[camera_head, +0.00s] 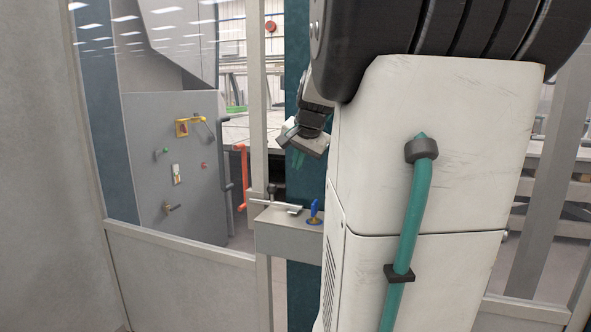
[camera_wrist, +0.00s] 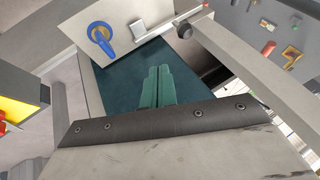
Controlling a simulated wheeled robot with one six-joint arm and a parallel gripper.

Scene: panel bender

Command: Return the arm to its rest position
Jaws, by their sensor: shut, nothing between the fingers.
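My gripper shows in the wrist view (camera_wrist: 158,86) as two teal fingers lying side by side, shut with nothing between them. In the head view my gripper (camera_head: 292,148) is partly visible to the left of my white arm column, above a grey control box (camera_head: 285,236). The fingers are apart from the box. On the box are a blue handle (camera_head: 314,211) and a metal latch bar (camera_head: 278,204). The blue handle also shows in the wrist view (camera_wrist: 101,38), up and left of the fingers. My own arm hides much of the right side in the head view.
A framed glass panel (camera_head: 160,130) stands at left. Behind it is a grey machine panel (camera_head: 185,185) with several small fittings and a yellow bracket (camera_head: 183,127). An orange-red handle (camera_head: 243,176) stands near the frame post. A yellow-and-black object (camera_wrist: 20,100) is at the wrist view's left edge.

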